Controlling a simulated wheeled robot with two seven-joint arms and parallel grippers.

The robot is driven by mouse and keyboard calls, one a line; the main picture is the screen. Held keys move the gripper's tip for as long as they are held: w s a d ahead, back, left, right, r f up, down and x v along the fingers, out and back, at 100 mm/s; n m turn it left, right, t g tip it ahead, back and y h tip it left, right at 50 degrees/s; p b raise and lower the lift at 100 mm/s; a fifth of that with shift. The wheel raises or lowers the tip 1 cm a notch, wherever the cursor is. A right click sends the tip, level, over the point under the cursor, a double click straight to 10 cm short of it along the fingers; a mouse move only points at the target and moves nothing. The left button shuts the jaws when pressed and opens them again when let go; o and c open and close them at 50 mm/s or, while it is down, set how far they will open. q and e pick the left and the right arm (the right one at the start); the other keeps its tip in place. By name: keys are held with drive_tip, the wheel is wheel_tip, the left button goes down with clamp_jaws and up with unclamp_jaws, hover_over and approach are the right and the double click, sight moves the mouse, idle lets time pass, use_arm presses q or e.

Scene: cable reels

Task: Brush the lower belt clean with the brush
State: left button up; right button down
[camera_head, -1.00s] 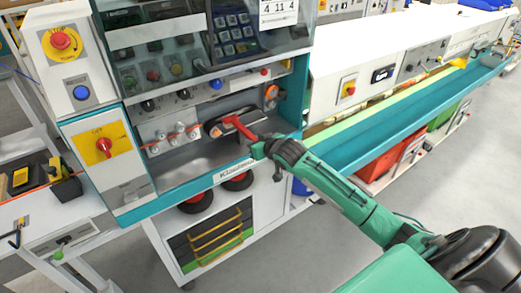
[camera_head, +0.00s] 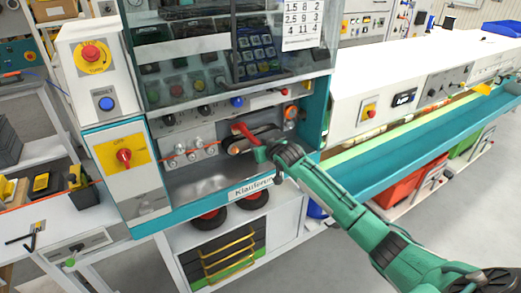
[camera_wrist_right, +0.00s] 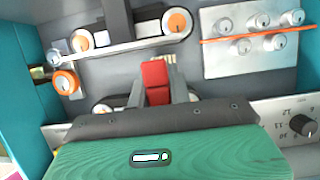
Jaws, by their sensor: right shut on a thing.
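The lower belt (camera_head: 252,141) is a dark loop with orange-centred rollers in the grey recess of the machine. It shows near the top of the right wrist view (camera_wrist_right: 130,46), which looks turned upside down. The red brush (camera_head: 242,130) is held at the belt; its red body (camera_wrist_right: 155,80) and pale bristles (camera_wrist_right: 160,59) point at the belt's edge. I cannot tell whether the bristles touch. My right gripper (camera_head: 260,150) is shut on the brush; in the wrist view its fingers (camera_wrist_right: 158,97) close around the red body. My left gripper is out of view.
Metal rollers with an orange cable (camera_head: 190,151) sit left of the belt. An orange knob (camera_head: 291,112) is at the recess's right side. A clear cover (camera_head: 200,50) hangs above. A teal trough (camera_head: 400,155) runs off to the right.

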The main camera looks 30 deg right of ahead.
drive_tip(key=shift+f+b, duration=0.45)
drive_tip(key=shift+f, duration=0.65)
idle(0.6)
